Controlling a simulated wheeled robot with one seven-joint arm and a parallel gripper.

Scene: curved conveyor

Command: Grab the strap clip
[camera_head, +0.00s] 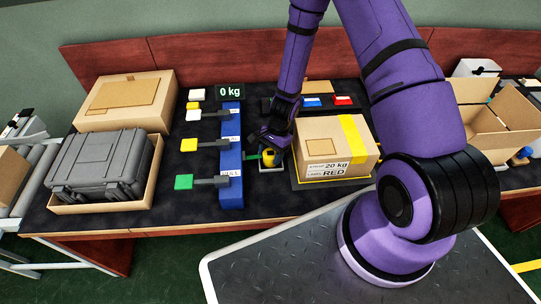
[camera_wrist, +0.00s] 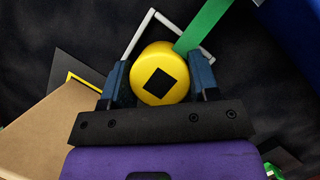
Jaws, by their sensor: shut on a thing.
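A yellow round piece (camera_wrist: 152,62) with a black square on its end sits between my gripper's (camera_wrist: 160,78) two blue fingers in the wrist view. My gripper is shut on it. A green strip (camera_wrist: 203,28) runs from beside the piece to the upper right, and a thin pale square frame (camera_wrist: 150,20) shows behind it. In the head view my gripper (camera_head: 270,146) points down at the dark table, and the yellow piece (camera_head: 269,155) shows just below it. I cannot tell which of these parts is the strap clip.
A taped box (camera_head: 318,146) labelled 20 kg and RED stands close right of my gripper. A blue rack (camera_head: 231,160) with coloured tabs is close left. A grey case (camera_head: 100,165) and a cardboard box (camera_head: 122,95) are farther left. An open carton (camera_head: 490,125) stands right.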

